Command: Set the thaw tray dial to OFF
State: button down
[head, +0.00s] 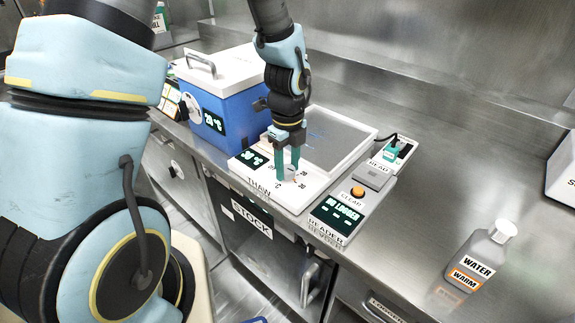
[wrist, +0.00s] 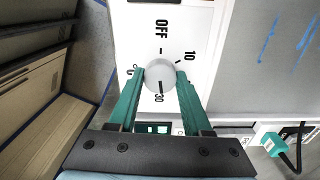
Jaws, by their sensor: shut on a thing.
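The thaw tray (head: 312,188) is a white unit with a grey plate and a front panel marked THAW. Its dial (wrist: 160,72) is a round grey knob in the wrist view, with a black pointer line directed down towards the 30 mark. The OFF label (wrist: 162,30) is on the opposite side of the knob, with 10 to its right. My gripper (head: 288,176) reaches down onto the panel in the head view. Its two teal fingers are closed on either side of the knob. In the head view the fingers mostly hide the dial.
A blue box (head: 228,112) with a white lid stands left of the tray. A reader (head: 338,212) with an orange button sits to the right. A WATER WARM bottle (head: 478,262) stands farther right. The steel counter (head: 425,205) between reader and bottle is clear.

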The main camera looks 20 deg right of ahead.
jog(key=n, duration=1.5)
jog(key=shift+b, duration=0.35)
jog(key=n, duration=0.8)
jog(key=shift+r+n+p, duration=0.1)
jog(key=shift+n+p, duration=0.2)
jog(key=n+p, duration=0.1)
jog(key=n, duration=0.2)
jog(key=shift+n, duration=0.3)
jog(key=n+p, duration=0.1)
jog(key=n, duration=0.2)
jog(key=shift+n, duration=0.3)
jog(key=shift+n+p, duration=0.9)
jog(key=shift+n, duration=0.9)
